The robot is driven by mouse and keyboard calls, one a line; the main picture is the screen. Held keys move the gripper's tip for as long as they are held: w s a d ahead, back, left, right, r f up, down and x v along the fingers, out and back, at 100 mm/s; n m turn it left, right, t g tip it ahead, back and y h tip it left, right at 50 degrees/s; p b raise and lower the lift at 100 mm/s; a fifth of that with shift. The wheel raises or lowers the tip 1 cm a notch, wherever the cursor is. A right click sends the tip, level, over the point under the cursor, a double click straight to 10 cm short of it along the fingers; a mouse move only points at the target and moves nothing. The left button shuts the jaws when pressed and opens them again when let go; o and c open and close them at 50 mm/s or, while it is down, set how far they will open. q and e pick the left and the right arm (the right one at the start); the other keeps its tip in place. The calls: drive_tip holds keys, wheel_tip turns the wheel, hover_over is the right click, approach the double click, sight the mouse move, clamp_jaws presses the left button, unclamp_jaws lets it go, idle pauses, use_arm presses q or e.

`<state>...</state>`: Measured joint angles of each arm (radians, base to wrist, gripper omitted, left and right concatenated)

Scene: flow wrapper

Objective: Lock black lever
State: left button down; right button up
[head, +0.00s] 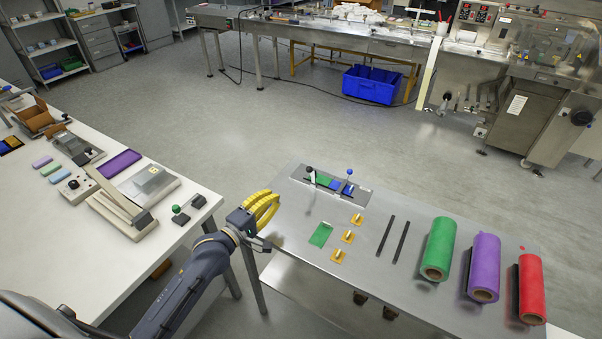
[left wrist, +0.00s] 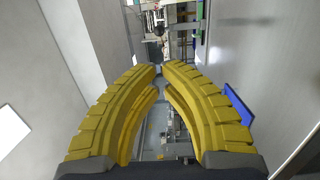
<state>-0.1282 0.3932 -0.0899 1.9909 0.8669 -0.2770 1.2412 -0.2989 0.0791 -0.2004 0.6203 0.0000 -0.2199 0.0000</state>
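The black lever (head: 309,171) has a round black knob and stands at the left end of a metal fixture (head: 362,198) on the steel table. A blue-knobbed lever (head: 348,177) stands at the fixture's right side. Green and blue pieces lie between them. My left gripper (head: 276,198) has yellow fingers and is left of the fixture, apart from the black lever. In the left wrist view its fingertips (left wrist: 160,67) meet, with nothing seen between them. My right gripper is not in view.
The steel table (head: 285,233) holds a green sheet (head: 320,234), small yellow pieces (head: 348,237), two black bars (head: 386,235), and green (head: 439,248), purple (head: 485,267) and red (head: 531,288) rolls. A white table (head: 70,245) with devices stands left, across a gap.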

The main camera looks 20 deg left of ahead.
use_arm(q)
drive_tip(key=shift+w, duration=0.1)
approach(312, 175)
drive_tip(key=w+r, duration=0.4)
drive_tip(key=shift+w+d+r, duration=0.25)
drive_tip(key=shift+w+r, duration=0.05)
drive_tip(key=shift+r, duration=0.05)
drive_tip(key=shift+w+d+r, duration=0.1)
idle(0.5)
